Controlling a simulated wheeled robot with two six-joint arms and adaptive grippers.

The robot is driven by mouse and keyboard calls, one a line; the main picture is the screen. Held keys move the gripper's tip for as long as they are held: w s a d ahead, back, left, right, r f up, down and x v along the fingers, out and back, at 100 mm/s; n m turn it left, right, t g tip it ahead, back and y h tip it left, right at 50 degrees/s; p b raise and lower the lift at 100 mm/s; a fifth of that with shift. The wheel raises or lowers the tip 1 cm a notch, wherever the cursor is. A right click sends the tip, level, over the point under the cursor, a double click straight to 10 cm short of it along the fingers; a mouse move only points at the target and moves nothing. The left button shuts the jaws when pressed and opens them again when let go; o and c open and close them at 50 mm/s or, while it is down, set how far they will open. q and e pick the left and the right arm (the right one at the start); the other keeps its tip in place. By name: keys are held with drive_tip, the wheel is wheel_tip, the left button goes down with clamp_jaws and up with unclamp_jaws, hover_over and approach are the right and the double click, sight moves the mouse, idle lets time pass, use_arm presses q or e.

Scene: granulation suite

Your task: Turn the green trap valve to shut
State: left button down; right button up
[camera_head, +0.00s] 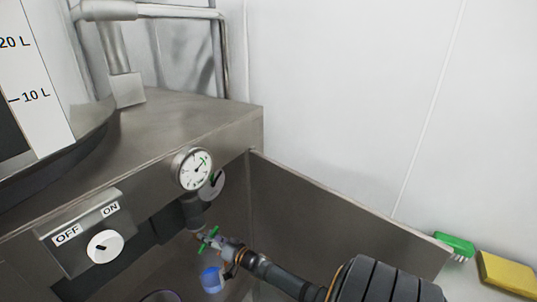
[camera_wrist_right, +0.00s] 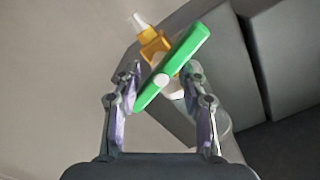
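The green trap valve handle (camera_head: 208,238) is below the steel housing, under the gauge. In the right wrist view the green bar (camera_wrist_right: 178,62) lies slantwise between my fingers, from lower left to upper right, on a pale round hub. My right gripper (camera_head: 219,244) reaches it from the lower right. In the wrist view the fingers of this gripper (camera_wrist_right: 163,85) stand apart on either side of the bar, close to it; firm contact cannot be told. The valve body is mostly hidden behind the bar. My left gripper is not in view.
A blue container (camera_head: 211,280) is just below the gripper. A round gauge (camera_head: 194,169) and an OFF/ON knob (camera_head: 105,247) are on the housing front. A steel side panel (camera_head: 330,215) stands to the right. A green brush (camera_head: 455,245) and yellow sponge (camera_head: 507,272) lie beyond it.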

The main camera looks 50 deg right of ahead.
drive_tip(key=n, duration=0.7)
drive_tip(key=shift+a+r, duration=0.2)
drive_tip(key=shift+a, duration=0.15)
drive_tip(key=s+p, duration=0.7)
drive_tip(key=s, duration=0.3)
drive_tip(key=s+f+g+h, duration=0.1)
drive_tip(key=s+f+g, duration=0.3)
drive_tip(key=s+f, duration=0.4)
drive_tip(key=s+f+m+g+h+b, duration=0.1)
drive_tip(key=s+f+g, duration=0.4)
drive_tip(key=f, duration=1.3)
drive_tip(key=s, duration=0.3)
drive_tip(key=shift+s+h, duration=0.35)
drive_tip(key=shift+h, duration=0.05)
drive_tip(key=shift+a, duration=0.1)
